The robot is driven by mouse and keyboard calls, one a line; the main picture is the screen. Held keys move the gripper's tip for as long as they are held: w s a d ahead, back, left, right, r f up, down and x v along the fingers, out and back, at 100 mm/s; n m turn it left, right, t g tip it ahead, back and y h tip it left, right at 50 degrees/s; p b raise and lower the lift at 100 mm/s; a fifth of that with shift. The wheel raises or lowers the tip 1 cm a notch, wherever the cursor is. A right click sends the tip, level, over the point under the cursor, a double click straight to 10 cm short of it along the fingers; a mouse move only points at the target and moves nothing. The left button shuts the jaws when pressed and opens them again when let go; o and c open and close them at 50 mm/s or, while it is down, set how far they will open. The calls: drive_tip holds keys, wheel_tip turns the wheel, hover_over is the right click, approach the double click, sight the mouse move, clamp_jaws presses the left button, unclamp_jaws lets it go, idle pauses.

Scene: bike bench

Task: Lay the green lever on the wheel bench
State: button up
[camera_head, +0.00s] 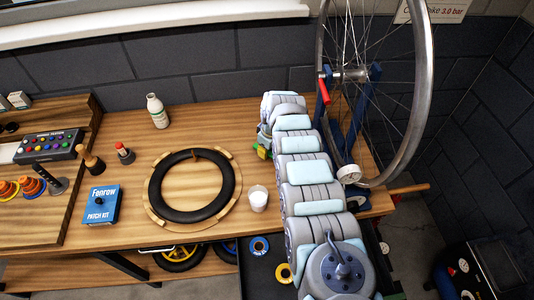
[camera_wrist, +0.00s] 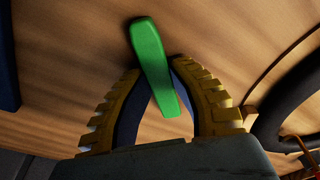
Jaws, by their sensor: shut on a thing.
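The green lever (camera_wrist: 152,55) is a flat, rounded bar. In the wrist view it sits between the two yellow-ribbed fingers of my gripper (camera_wrist: 158,82), which are shut on it. Wooden bench top shows behind it; I cannot tell whether the lever touches the wood. In the head view my gripper (camera_head: 262,151) is mostly hidden by my arm, with a bit of green beside it. The wheel bench (camera_head: 185,95) is the wooden top with a black tyre (camera_head: 152,190) lying on it, left of my gripper.
A blue patch kit box (camera_head: 102,205), a white bottle (camera_head: 157,111) and a small red-topped item (camera_head: 124,153) stand further left. A wheel in a blue stand (camera_head: 360,110) is on the right. Bare wood lies behind the tyre.

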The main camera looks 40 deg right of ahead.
sight(271, 154)
drive_tip(key=shift+w+f, duration=0.1)
drive_tip(key=shift+f, duration=0.1)
drive_tip(key=o, duration=0.7)
drive_tip(key=shift+r, duration=0.1)
drive_tip(key=r+p, duration=0.1)
drive_tip(key=r, duration=0.1)
drive_tip(key=r+p, duration=0.1)
drive_tip(key=shift+s+d+r+p, duration=0.15)
drive_tip(key=shift+s+r+p, duration=0.1)
drive_tip(key=shift+r+p, duration=0.1)
drive_tip(key=shift+s+r+p, duration=0.2)
drive_tip(key=shift+r, duration=1.2)
drive_tip(key=shift+s+r+p, duration=0.15)
drive_tip(key=shift+s+r, duration=0.1)
drive_tip(key=shift+r, duration=1.2)
drive_tip(key=shift+s+r+p, duration=0.2)
drive_tip(key=shift+r, duration=1.2)
